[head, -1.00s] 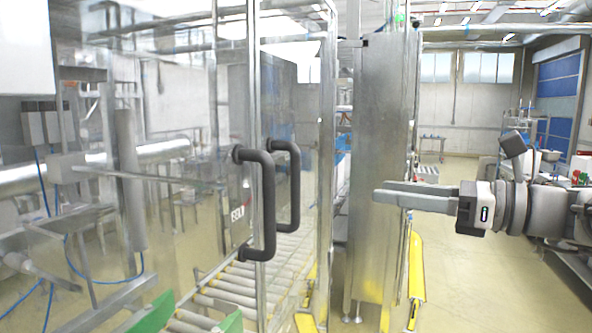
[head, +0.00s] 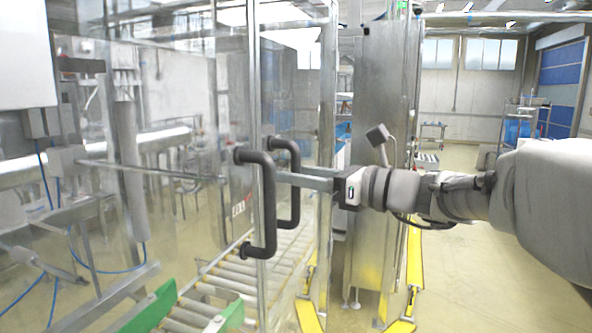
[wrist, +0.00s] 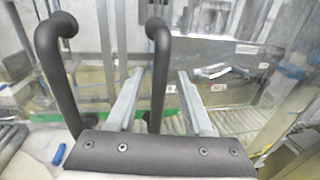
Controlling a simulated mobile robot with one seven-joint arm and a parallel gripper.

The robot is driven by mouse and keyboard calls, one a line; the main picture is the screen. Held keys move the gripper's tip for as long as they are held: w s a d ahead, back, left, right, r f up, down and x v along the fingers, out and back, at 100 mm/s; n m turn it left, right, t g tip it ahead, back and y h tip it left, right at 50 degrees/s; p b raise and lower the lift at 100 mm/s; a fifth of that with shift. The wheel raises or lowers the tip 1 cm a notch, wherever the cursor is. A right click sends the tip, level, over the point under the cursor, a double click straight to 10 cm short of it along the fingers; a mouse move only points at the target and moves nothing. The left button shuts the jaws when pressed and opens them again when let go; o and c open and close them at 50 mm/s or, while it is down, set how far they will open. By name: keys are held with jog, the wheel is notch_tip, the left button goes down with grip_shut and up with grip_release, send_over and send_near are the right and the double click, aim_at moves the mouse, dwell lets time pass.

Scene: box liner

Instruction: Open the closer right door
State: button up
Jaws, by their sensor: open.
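Two black bar handles stand side by side on the clear doors. The right handle (head: 294,190) is on the clear right door panel (head: 290,95); the left handle (head: 268,205) is in front of it in the head view. In the wrist view, the right handle (wrist: 158,85) appears between the two open fingertips (wrist: 162,73); contact cannot be told. The left handle (wrist: 55,60) lies outside the left finger. Both doors look closed.
A roller conveyor (head: 275,265) with green guides (head: 150,310) runs behind the clear panels. Open floor (head: 460,275) lies to the right.

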jog(key=shift+w+a, duration=0.2)
jog(key=shift+a, duration=0.1)
grip_shut()
dwell(1.3)
